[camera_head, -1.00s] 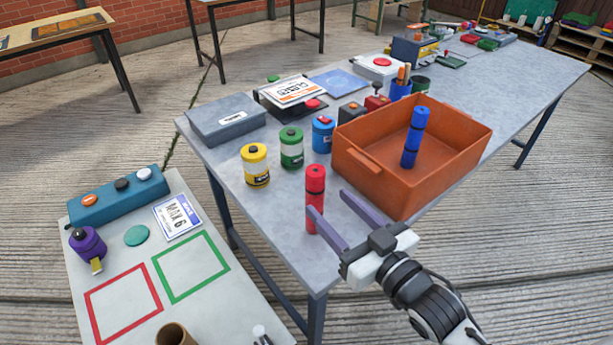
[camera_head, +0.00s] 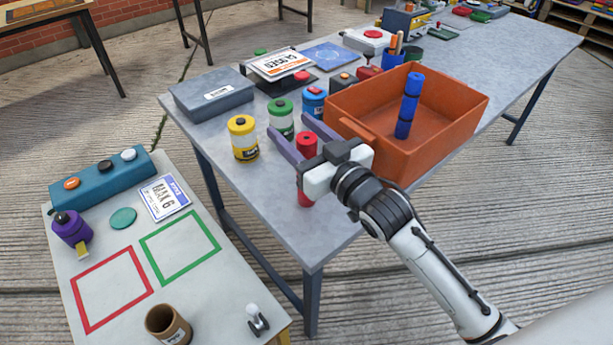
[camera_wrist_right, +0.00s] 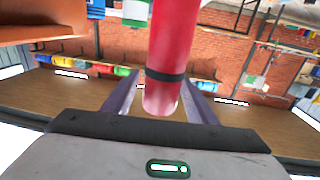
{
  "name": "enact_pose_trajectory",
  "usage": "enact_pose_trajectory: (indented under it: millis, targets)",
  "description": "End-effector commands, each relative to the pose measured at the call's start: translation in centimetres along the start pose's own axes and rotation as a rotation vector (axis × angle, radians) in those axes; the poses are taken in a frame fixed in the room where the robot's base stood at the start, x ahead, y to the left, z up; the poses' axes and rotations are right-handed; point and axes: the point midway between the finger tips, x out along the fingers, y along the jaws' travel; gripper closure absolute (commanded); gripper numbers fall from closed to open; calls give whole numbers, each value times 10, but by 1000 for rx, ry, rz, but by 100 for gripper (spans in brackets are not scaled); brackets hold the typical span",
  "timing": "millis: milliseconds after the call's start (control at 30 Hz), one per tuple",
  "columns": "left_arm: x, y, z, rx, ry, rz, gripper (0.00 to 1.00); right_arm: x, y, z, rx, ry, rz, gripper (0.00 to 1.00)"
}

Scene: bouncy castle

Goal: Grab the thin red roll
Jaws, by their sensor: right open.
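The thin red roll (camera_head: 306,146) stands upright on the grey table, near its front edge and left of the orange crate. My right gripper (camera_head: 288,130) is open, with its purple fingers on either side of the roll. The gripper's body hides the middle of the roll in the head view. In the right wrist view the red roll (camera_wrist_right: 172,60), with a dark band, stands between the two fingers (camera_wrist_right: 155,100), and I see no clear contact. My left gripper is in neither view.
The orange crate (camera_head: 440,150) holds a blue roll (camera_head: 408,105) and stands close right of my gripper. A yellow jar (camera_head: 243,140), a green jar (camera_head: 281,118) and a blue jar (camera_head: 314,103) stand close by. A lower white table (camera_head: 200,300) is at the left.

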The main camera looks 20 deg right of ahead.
Motion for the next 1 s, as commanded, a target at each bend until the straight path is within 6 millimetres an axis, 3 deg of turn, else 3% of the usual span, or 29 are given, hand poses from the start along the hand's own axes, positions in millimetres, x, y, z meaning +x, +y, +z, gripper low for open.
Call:
enact_pose_trajectory:
  millis: [233,567,833,1000]
  targets:
    - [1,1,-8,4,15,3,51,2,0,0,1,-2,0,48]
    - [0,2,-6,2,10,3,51,2,0,0,0,-1,0,100]
    - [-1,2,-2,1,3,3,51,2,0,-2,0,1,0,100]
    - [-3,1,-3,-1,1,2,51,2,0,-25,-3,7,-1,100]
